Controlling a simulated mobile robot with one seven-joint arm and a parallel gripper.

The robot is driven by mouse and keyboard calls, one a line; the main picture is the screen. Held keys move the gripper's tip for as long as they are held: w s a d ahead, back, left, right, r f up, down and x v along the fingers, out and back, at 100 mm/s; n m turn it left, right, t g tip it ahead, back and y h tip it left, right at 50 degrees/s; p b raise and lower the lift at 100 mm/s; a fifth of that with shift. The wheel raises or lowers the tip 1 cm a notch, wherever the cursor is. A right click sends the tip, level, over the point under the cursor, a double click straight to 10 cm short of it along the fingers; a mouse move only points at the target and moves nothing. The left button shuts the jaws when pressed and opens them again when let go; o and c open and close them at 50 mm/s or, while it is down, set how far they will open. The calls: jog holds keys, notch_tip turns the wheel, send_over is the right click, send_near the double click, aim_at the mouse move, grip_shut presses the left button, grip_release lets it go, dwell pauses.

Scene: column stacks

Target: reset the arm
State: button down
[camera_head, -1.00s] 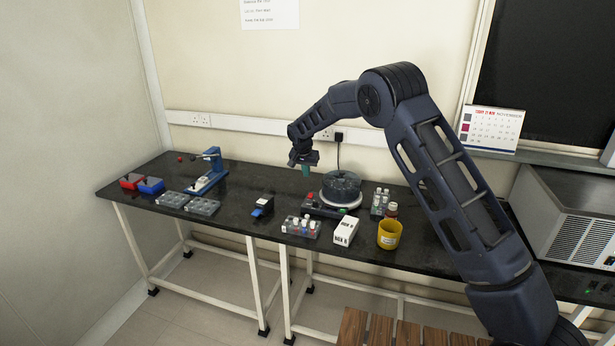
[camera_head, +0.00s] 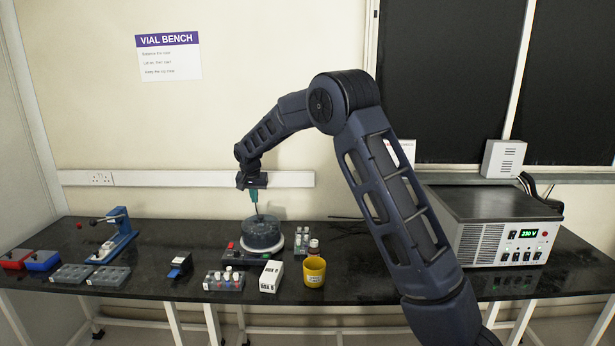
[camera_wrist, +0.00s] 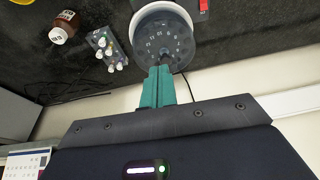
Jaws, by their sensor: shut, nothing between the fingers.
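My arm reaches over the black bench and bends down at the wrist. My gripper (camera_head: 256,208) points downward with its teal fingers together and nothing between them. It is above the round dark grey rotor (camera_head: 262,236) at the middle of the bench; in the head view the fingertips overlap its upper edge, and I cannot tell the exact gap. In the wrist view the teal fingers (camera_wrist: 158,72) are closed side by side, with the numbered rotor (camera_wrist: 163,38) just beyond their tips.
A blue press-like device (camera_head: 115,236) and grey trays (camera_head: 108,276) are at the left. A power unit (camera_head: 500,231) stands right.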

jog(key=s+d+r, duration=0.4)
jog(key=d+r, duration=0.2)
jog(key=d, duration=0.5)
jog(key=s+d+r, duration=0.5)
jog(key=d, duration=0.6)
jog(key=s+d+r, duration=0.4)
jog(key=d+r, duration=0.2)
jog(key=d, duration=0.5)
jog(key=s+d+f, duration=0.1)
jog(key=s+d, duration=0.4)
jog(key=s, duration=0.4)
jog(key=s+d+f, duration=0.1)
jog(key=s+d, duration=0.5)
jog(key=s, duration=0.3)
jog(key=s+d+f+t, duration=0.1)
jog(key=s+d, duration=0.4)
jog(key=s, duration=0.5)
jog(key=shift+d+f, duration=0.35)
jog(key=shift+f, duration=0.1)
jog(key=shift+w, duration=0.15)
